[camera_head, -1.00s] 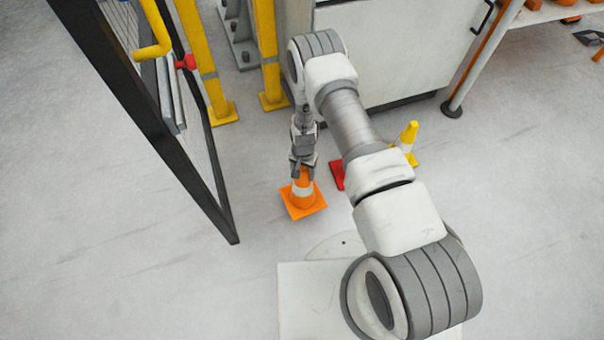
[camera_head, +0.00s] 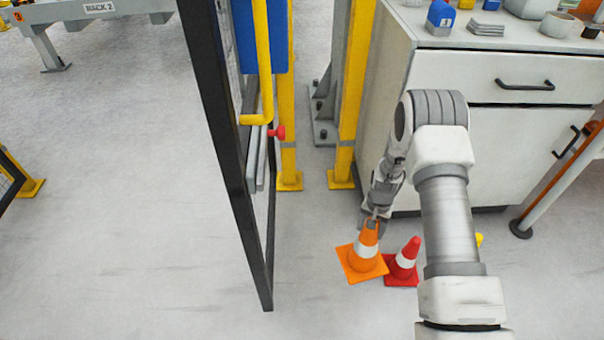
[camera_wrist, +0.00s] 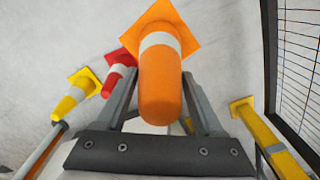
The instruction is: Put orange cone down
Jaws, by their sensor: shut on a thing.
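The orange cone (camera_head: 363,262) with a white band is held by its top in my gripper (camera_head: 374,217). Its square base is down, and it tilts slightly in the head view. I cannot tell whether the base touches the floor. In the wrist view, the orange cone (camera_wrist: 162,85) lies between the two fingers of my gripper (camera_wrist: 158,92), its base pointing away from the camera. The fingers partly hide behind the cone there.
A red cone (camera_head: 405,262) stands close right of the orange one. A yellow cone (camera_wrist: 75,95) is beyond it, mostly hidden by my arm in the head view. A black-framed mesh gate (camera_head: 240,185) is at left, a cabinet (camera_head: 490,150) behind. Floor in front is clear.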

